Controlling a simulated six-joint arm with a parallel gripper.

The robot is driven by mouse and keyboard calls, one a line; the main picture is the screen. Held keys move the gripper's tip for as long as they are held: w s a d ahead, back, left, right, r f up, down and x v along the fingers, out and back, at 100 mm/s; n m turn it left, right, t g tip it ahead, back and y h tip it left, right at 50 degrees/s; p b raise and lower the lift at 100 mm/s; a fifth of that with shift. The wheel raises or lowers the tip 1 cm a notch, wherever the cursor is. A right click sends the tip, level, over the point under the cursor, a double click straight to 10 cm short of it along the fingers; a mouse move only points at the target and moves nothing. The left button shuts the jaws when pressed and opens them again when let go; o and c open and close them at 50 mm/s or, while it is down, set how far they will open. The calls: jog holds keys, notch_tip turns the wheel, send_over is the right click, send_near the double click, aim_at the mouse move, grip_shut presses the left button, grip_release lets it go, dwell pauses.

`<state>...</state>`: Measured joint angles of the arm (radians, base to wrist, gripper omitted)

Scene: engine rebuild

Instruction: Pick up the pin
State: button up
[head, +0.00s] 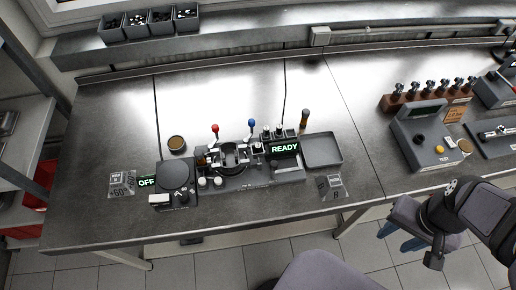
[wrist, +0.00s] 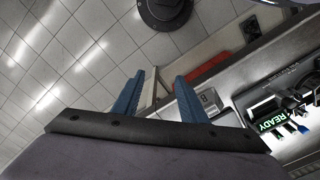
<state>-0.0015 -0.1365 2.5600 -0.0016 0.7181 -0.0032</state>
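My gripper (head: 398,238) is at the lower right of the head view, off the bench's front edge and over the tiled floor. In the wrist view its two blue fingers (wrist: 160,92) stand well apart with nothing between them. I cannot make out a pin for certain in either view. The fixture (head: 236,165) with red and blue levers sits mid-bench beside a READY display (head: 285,148); its small parts are too small to tell apart. The READY display also shows at the right of the wrist view (wrist: 272,122).
A grey tray (head: 322,151), apparently empty, lies right of the fixture. A round plate device (head: 174,174) with an OFF display (head: 147,182) is left of it. A test box (head: 424,140) and a brown rack (head: 426,100) stand at the right. The back middle of the bench is clear.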

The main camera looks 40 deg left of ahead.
jog(key=w+a+n+b, duration=0.2)
jog(key=w+a+n, duration=0.2)
jog(key=w+a, duration=0.35)
jog(key=n+b, duration=0.7)
jog(key=n, duration=0.7)
send_over(258, 145)
jog(key=shift+s+a+f, duration=0.1)
jog(key=shift+f, duration=0.35)
jog(key=shift+f+p, duration=1.9)
jog(key=shift+f, duration=1.75)
grip_shut()
